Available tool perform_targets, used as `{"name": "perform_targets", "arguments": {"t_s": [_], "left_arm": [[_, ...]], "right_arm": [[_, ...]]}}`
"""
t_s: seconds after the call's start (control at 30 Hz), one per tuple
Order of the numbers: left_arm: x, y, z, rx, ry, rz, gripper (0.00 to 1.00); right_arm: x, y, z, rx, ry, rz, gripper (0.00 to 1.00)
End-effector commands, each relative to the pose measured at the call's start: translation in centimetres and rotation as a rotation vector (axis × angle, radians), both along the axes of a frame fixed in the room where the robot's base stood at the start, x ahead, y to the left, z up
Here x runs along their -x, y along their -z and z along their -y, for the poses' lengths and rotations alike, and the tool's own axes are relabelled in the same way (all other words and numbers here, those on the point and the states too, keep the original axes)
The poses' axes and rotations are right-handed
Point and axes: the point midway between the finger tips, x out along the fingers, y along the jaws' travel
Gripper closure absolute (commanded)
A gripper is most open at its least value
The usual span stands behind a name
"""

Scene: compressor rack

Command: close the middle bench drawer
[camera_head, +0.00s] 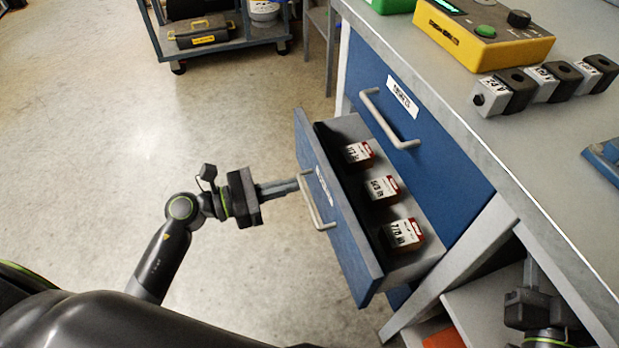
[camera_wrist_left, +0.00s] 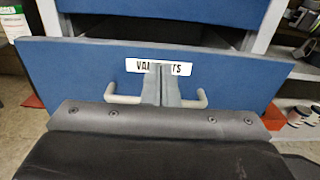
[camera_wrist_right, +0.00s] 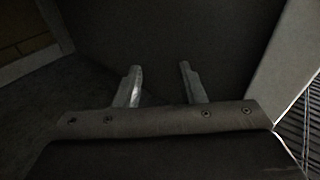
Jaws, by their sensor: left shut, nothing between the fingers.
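The middle bench drawer (camera_head: 345,225) is blue and stands pulled out below a closed upper drawer. It has a pale bar handle (camera_head: 314,200) and a white label, also seen in the left wrist view. Three small red-and-white boxes (camera_head: 382,189) lie in it. My left gripper (camera_head: 298,184) is shut and empty, with its fingertips at the drawer front by the handle. In the left wrist view the fingertips (camera_wrist_left: 161,72) cover part of the label; I cannot tell whether they touch. My right gripper (camera_wrist_right: 158,75) is open and empty, low under the bench at the right.
The closed upper drawer (camera_head: 425,120) is above. The bench top (camera_head: 560,150) carries a yellow control box (camera_head: 485,35) and several grey-and-black blocks. A blue trolley (camera_head: 225,45) with a toolbox stands at the back left. The floor left of the drawer is clear.

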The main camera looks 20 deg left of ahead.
Motion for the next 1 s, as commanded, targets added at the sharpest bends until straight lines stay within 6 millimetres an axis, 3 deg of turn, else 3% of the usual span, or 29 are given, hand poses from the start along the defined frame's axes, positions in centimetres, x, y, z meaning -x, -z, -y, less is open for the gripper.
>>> {"name": "perform_targets", "arguments": {"t_s": [0.3,0.87,1.0], "left_arm": [[-2.4,0.0,3.6,0.003,0.000,-0.001,1.00],[-3.0,0.0,4.5,0.000,0.000,0.000,1.00],[-4.0,-0.1,5.8,0.005,-0.002,0.002,1.00]], "right_arm": [[0.1,-0.4,0.0,0.009,0.001,0.030,0.64],[0.1,-1.2,-0.1,0.016,0.000,0.066,0.64],[0.1,-1.1,-0.1,0.015,-0.001,0.062,0.64]]}}
